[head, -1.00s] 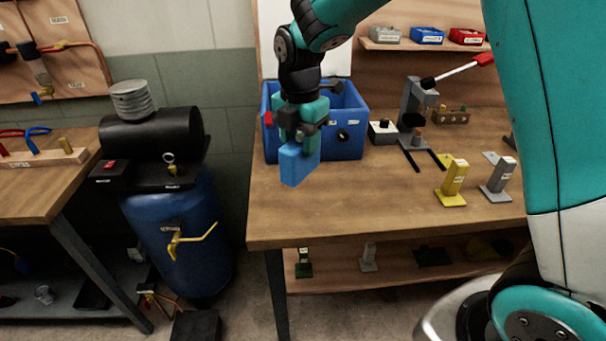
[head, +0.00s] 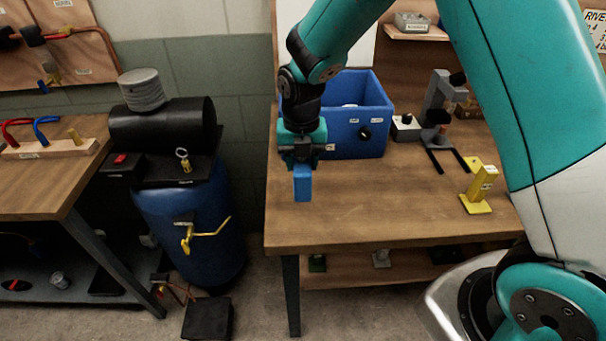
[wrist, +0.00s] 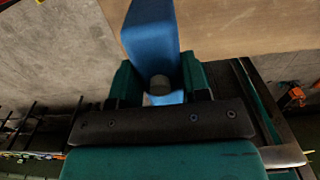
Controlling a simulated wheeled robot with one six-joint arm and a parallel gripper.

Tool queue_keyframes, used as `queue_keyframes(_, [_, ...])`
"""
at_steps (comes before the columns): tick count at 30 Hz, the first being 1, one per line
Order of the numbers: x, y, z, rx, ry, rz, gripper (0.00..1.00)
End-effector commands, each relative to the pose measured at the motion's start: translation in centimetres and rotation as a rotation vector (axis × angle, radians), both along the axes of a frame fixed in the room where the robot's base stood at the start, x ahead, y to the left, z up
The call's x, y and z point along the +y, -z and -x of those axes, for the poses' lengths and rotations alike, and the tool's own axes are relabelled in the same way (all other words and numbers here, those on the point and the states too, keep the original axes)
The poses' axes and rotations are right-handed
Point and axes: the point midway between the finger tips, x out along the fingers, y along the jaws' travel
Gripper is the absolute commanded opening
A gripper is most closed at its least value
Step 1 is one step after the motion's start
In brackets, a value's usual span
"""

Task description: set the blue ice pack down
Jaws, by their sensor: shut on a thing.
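The blue ice pack (head: 303,184) is a small blue block in the head view, held upright below my gripper (head: 302,165) near the left edge of the wooden workbench (head: 370,215). My gripper is shut on it. In the wrist view the ice pack (wrist: 152,40) stands out between the two green fingers of my gripper (wrist: 160,85). The bench top fills the upper right of that view and the grey floor the left. I cannot tell whether the pack's lower end touches the bench.
A blue bin (head: 360,130) stands behind my gripper. A grey press (head: 438,115), a small switch box (head: 405,127) and a yellow stand (head: 480,188) are to the right. A blue compressor tank (head: 195,225) stands left of the bench. The bench's front middle is clear.

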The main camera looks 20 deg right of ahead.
Motion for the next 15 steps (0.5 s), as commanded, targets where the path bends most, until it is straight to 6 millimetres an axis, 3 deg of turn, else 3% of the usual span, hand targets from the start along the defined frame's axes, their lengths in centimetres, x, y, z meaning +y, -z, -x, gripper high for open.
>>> queue_keyframes(15, [0.1, 5.5, 0.0, 0.0, 0.0, 0.0, 0.11])
